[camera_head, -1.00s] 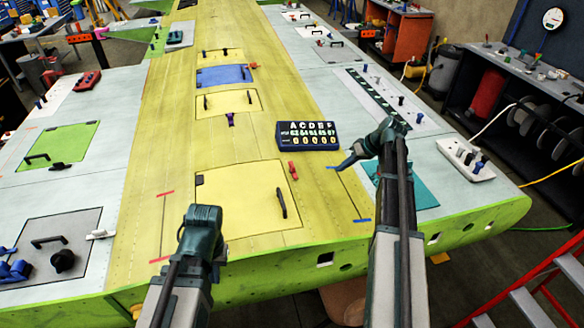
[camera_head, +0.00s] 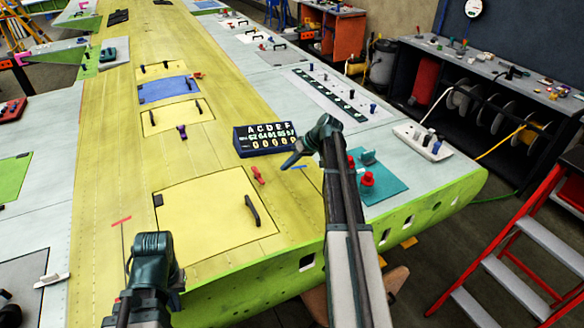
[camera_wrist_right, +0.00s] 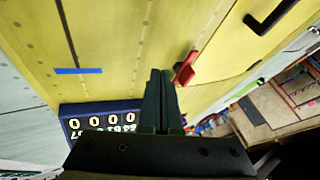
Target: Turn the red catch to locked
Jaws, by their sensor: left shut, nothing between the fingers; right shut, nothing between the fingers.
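The red catch (camera_head: 258,175) is a small red lever on the yellow wing skin, just beyond the upper right corner of a yellow hatch panel (camera_head: 205,220). It lies slantwise in the head view. In the right wrist view the red catch (camera_wrist_right: 186,68) is just right of my fingertips, with a narrow gap seeming to show. My right gripper (camera_head: 289,163) is shut and empty, close to the right of the catch. Its shut fingers (camera_wrist_right: 160,78) fill the middle of the wrist view. My left gripper (camera_head: 152,245) is near the hatch's left lower side, its fingers mostly hidden; it is shut and empty.
A dark blue display box (camera_head: 264,140) with letters and digits stands just behind the catch. A black handle (camera_head: 252,211) rises from the hatch. A teal plate (camera_head: 385,185) with red knobs lies right of my right arm. A red stepladder (camera_head: 510,250) stands beyond the wing edge.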

